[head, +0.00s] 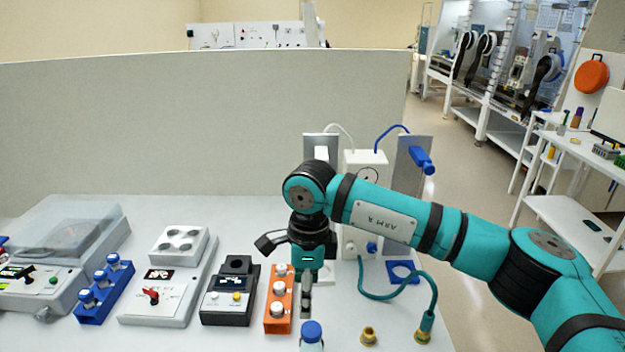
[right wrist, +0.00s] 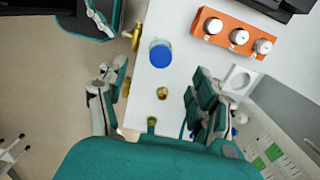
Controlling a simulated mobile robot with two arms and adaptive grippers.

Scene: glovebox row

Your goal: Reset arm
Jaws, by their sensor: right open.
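My right arm, teal with black joints, reaches in from the right in the head view. Its gripper (head: 306,298) points down over the bench, beside the orange rack (head: 279,322) and just behind a blue-capped bottle (head: 312,333). In the right wrist view the gripper (right wrist: 157,88) is open, its two fingers wide apart with nothing held. The blue cap (right wrist: 160,54) and a brass fitting (right wrist: 162,93) show between and beyond the fingers, apart from them. My left gripper is not visible in the head view.
On the white bench stand a black device (head: 230,296), a white stirrer unit (head: 165,300), a blue rack (head: 103,288) and a clear-lidded box (head: 70,235). A teal hose (head: 385,297) lies right of the gripper. A grey partition (head: 150,125) closes the back.

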